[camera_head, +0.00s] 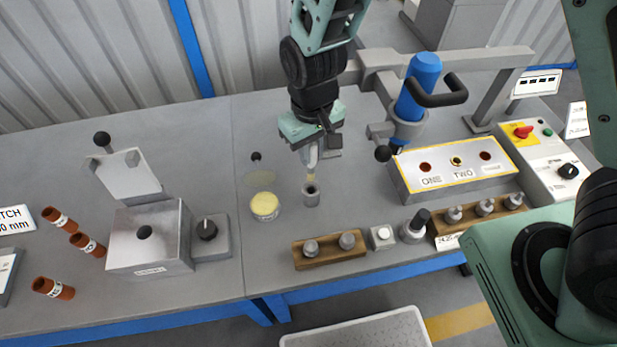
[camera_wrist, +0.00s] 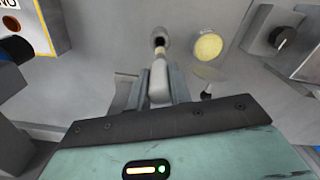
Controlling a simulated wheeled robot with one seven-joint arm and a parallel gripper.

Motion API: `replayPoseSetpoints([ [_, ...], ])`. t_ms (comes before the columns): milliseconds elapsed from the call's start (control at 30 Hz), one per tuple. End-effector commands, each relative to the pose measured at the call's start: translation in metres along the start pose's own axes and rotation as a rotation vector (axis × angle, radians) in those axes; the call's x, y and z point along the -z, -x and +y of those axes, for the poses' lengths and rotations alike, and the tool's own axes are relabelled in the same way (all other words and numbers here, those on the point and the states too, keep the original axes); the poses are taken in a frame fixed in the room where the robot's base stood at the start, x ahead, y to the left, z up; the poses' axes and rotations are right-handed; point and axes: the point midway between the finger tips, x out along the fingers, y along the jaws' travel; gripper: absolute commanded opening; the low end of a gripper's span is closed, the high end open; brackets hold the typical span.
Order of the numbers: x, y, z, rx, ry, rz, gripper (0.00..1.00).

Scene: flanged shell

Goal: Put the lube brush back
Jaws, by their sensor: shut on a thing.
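My gripper (camera_head: 311,160) is shut on the lube brush, which has a pale grey handle (camera_wrist: 158,88) and a yellowish lower part (camera_wrist: 159,52). The brush points down, roughly upright. Its lower end is at the mouth of a small grey cup (camera_head: 311,196), which also shows in the wrist view (camera_wrist: 160,36). I cannot tell whether the tip is just above the mouth or slightly inside it. An open tin of yellow grease (camera_head: 265,207) stands left of the cup; it also shows in the wrist view (camera_wrist: 208,46).
A wooden block with metal parts (camera_head: 330,249) lies in front of the cup. A blue-bodied press (camera_head: 420,85) and a control box labelled ONE and TWO (camera_head: 455,168) stand to the right. A metal block fixture (camera_head: 150,238) is at left. A pale patch (camera_head: 261,175) marks the bench behind the tin.

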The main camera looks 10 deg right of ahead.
Motion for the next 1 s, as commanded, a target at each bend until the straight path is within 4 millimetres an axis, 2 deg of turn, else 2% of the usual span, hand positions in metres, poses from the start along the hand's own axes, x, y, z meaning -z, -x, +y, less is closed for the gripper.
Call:
replayPoseSetpoints([
  [100, -0.001, -0.023, 0.001, -0.001, -0.001, -0.006, 0.00],
  [200, -0.001, -0.037, 0.001, -0.001, -0.002, -0.005, 0.00],
  [367, -0.001, -0.051, 0.001, -0.001, -0.001, -0.004, 0.00],
  [600, -0.001, -0.083, 0.001, -0.001, -0.001, -0.002, 0.00],
  [1000, -0.001, -0.090, 0.000, 0.000, 0.000, -0.001, 0.00],
])
